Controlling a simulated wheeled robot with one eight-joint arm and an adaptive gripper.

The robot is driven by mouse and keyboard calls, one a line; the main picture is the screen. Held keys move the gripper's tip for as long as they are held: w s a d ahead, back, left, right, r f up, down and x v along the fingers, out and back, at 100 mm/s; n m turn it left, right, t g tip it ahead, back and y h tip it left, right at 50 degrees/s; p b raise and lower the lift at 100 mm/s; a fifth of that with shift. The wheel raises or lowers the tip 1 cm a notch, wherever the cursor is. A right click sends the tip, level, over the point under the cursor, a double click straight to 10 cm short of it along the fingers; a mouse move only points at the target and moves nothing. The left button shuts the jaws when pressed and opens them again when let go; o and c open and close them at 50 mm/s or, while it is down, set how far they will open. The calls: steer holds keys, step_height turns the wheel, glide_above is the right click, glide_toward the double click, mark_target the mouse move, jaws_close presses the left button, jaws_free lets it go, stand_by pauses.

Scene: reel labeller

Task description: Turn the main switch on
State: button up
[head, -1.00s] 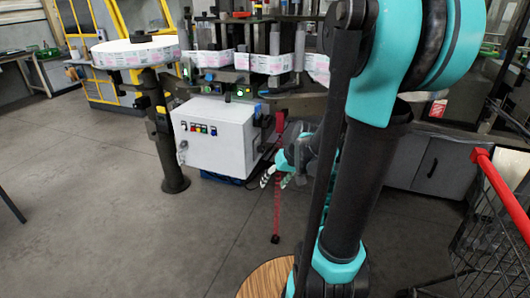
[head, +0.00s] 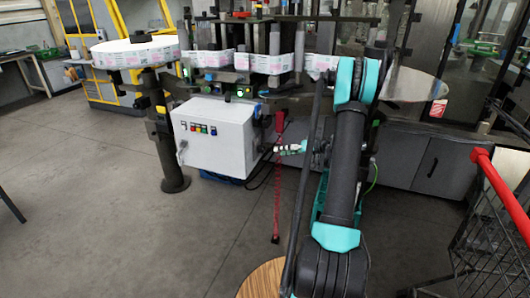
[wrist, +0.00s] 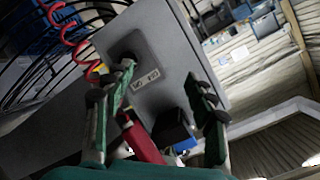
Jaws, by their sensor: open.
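The main switch (wrist: 127,57) is a dark knob on a plate with two small marked windows, on a grey side panel (wrist: 165,62) in the wrist view. The left fingertip partly covers it, so its position cannot be read. My gripper (wrist: 160,78) is open, with green fingers; the left one overlaps the switch and the right one lies over the panel's edge. Contact cannot be told. In the head view, my gripper (head: 285,149) points left at the right side of the white control box (head: 218,152). The switch is not visible there.
A red coiled cable (wrist: 75,35) and black cables run near the panel in the wrist view. The labelling machine's reels (head: 135,53) stand above. The floor at front left is clear.

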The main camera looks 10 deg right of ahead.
steer(key=w+d+f+n+t+y, duration=0.2)
steer(key=d+f+y, duration=0.1)
steer(key=d+f, duration=0.4)
glide_toward(263, 150)
steer(key=x, duration=0.9)
steer(key=shift+w+f, duration=0.3)
steer(key=c, duration=1.2)
steer(key=shift+o, duration=0.2)
